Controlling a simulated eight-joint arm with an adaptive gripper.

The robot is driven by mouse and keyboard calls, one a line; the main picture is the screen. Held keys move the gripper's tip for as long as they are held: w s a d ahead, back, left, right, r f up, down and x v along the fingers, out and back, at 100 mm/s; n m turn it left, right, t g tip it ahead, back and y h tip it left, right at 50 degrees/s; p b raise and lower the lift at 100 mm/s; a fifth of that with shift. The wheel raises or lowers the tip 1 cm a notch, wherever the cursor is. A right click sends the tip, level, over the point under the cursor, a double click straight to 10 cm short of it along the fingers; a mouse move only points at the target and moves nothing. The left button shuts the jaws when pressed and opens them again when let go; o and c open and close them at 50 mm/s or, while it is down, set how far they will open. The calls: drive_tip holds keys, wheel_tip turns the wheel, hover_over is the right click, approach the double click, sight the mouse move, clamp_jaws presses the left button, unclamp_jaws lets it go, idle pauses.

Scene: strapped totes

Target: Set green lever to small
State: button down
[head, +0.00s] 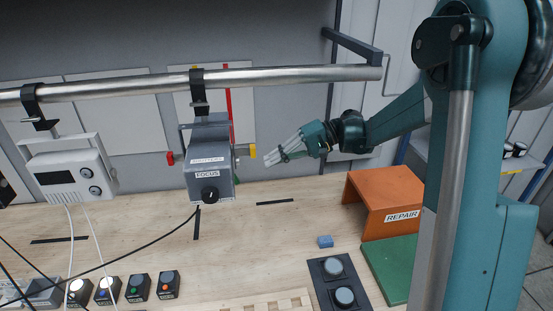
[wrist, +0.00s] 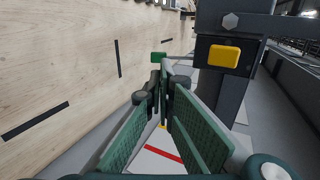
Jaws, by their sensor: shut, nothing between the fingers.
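A grey device (head: 209,172) labelled FOCUS hangs from the metal rail, with a black knob on its front. A red lever (head: 171,158) sticks out on its left and a yellow lever (head: 252,151) on its right. The yellow one also shows in the wrist view (wrist: 224,56). A small green block (wrist: 158,55), apparently the green lever, shows just beyond my fingertips in the wrist view; I cannot tell whether they touch. I cannot make it out in the head view. My gripper (head: 268,158) is shut and empty, right of the device. No "small" marking is readable.
A white device (head: 70,175) hangs left on the same rail (head: 290,75). Below are a wooden table (head: 270,230), an orange REPAIR stand (head: 385,200), a green mat (head: 392,262), a blue block (head: 325,241) and several button boxes (head: 138,287). The table's middle is mostly clear.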

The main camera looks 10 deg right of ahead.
sight(237, 178)
drive_tip(key=x, duration=1)
drive_tip(key=shift+a+f+p, duration=0.15)
drive_tip(key=shift+a+p, duration=0.15)
drive_tip(key=shift+p, duration=0.1)
drive_tip(key=shift+f, duration=0.1)
